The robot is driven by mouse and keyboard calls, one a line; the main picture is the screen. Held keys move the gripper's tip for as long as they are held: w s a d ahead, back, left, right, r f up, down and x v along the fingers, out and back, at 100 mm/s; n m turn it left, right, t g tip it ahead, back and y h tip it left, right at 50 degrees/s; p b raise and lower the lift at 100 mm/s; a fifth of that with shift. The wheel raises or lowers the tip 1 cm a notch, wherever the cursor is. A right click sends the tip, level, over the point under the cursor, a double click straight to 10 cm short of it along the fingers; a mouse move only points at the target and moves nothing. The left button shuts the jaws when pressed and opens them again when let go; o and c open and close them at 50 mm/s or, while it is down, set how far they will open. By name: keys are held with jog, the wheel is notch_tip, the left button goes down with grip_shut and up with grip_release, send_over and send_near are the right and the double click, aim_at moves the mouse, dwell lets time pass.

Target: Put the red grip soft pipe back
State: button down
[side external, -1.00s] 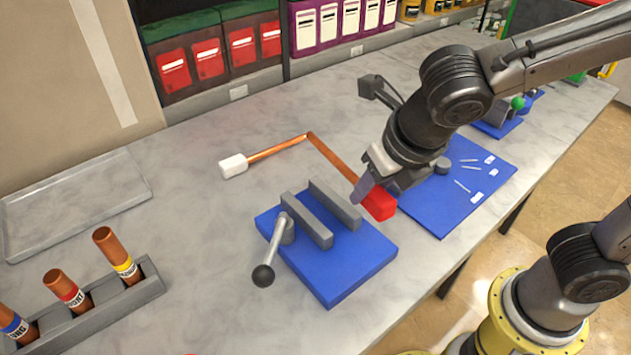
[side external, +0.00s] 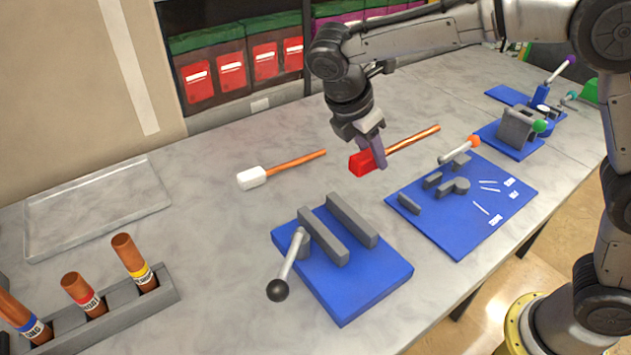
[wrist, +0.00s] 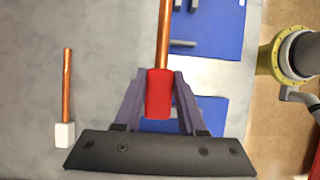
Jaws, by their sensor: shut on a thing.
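The red grip soft pipe has a red block grip (side external: 361,163) and a copper pipe (side external: 413,139) that points up and right in the side view. My gripper (side external: 373,152) is shut on the red grip above the table. In the wrist view the red grip (wrist: 158,95) sits between the two purple-grey fingers of my gripper (wrist: 159,78), with its copper pipe (wrist: 164,35) running straight away to the top edge. The pipe's far end is outside the wrist view.
A white-grip pipe (side external: 252,178) lies on the table to the left. A blue vise base (side external: 370,285) with a black-knobbed lever stands in front. A blue board (side external: 460,235) with grey blocks is at right. A rack (side external: 160,297) holds several brown tubes. An empty tray (side external: 95,205) lies behind it.

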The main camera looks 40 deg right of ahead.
jog(key=w+a+f, duration=0.2)
jog(key=w+f, duration=0.1)
jog(key=w, duration=0.4)
send_over(324, 185)
jog(key=a, duration=0.1)
jog(key=f, duration=0.5)
jog(key=shift+s+a, duration=0.15)
jog(key=shift+s, duration=0.2)
jog(key=shift+w+a+f, duration=0.15)
jog(key=shift+w+f, duration=0.3)
jog(key=shift+f, duration=1.7)
jog(key=shift+f, duration=0.1)
jog(key=shift+c, duration=2.4)
grip_release()
jog(key=v, duration=1.2)
